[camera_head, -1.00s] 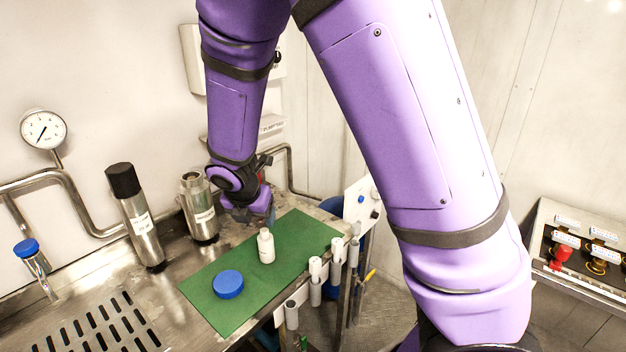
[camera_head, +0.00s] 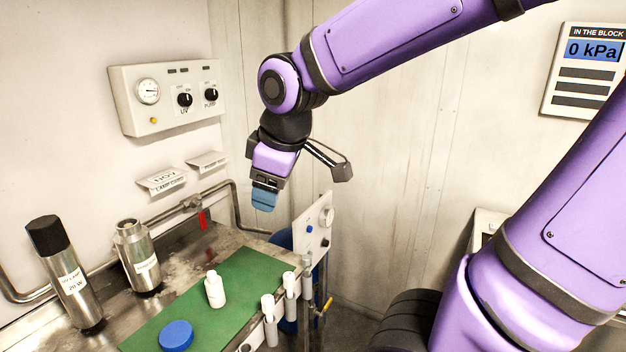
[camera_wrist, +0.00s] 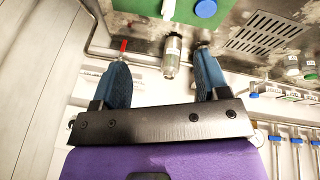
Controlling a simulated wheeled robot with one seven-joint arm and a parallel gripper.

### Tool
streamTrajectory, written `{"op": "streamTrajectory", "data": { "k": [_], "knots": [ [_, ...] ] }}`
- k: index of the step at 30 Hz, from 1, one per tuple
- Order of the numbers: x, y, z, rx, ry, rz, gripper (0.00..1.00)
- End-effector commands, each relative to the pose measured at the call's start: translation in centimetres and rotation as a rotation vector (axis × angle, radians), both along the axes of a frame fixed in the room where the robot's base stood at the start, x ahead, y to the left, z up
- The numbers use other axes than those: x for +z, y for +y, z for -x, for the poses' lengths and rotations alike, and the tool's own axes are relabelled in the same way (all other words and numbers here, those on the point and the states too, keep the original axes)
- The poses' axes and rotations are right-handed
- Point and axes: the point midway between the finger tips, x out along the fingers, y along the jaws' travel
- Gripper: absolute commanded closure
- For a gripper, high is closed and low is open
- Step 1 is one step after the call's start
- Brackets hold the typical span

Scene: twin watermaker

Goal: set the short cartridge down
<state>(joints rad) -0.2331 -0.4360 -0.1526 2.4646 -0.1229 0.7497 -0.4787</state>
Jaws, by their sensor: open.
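A small white bottle-like piece (camera_head: 215,289) stands upright on the green mat (camera_head: 240,284); it fits a short cartridge, though its label is too small to read. It also shows in the wrist view (camera_wrist: 168,9), at the top edge. My gripper (camera_head: 264,198) hangs in the air above and beyond the mat, clear of the white piece. In the wrist view my gripper (camera_wrist: 162,60) is open, its two blue fingers wide apart with nothing held. A silver cylinder (camera_wrist: 172,57) shows in the distance between them.
A blue disc (camera_head: 176,336) lies on the mat. A silver canister (camera_head: 138,258) and a taller black-topped cylinder (camera_head: 66,272) stand on the steel bench behind it. White tubes (camera_head: 269,308) hang along the bench edge. A pipe (camera_head: 238,200) and control box (camera_head: 165,97) are on the wall.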

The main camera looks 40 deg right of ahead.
Motion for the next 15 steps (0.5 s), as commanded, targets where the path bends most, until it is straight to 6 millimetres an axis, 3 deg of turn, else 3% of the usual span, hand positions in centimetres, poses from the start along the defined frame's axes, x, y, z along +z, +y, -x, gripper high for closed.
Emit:
{"op": "streamTrajectory", "data": {
  "k": [6,10,15],
  "knots": [
    [2.9,-0.7,5.8,-0.348,-0.06,-0.149,0.32],
    [3.6,-0.5,8.1,-0.492,-0.082,-0.21,0.32],
    [3.8,-0.4,9.5,-0.579,-0.092,-0.245,0.32]
  ]
}}
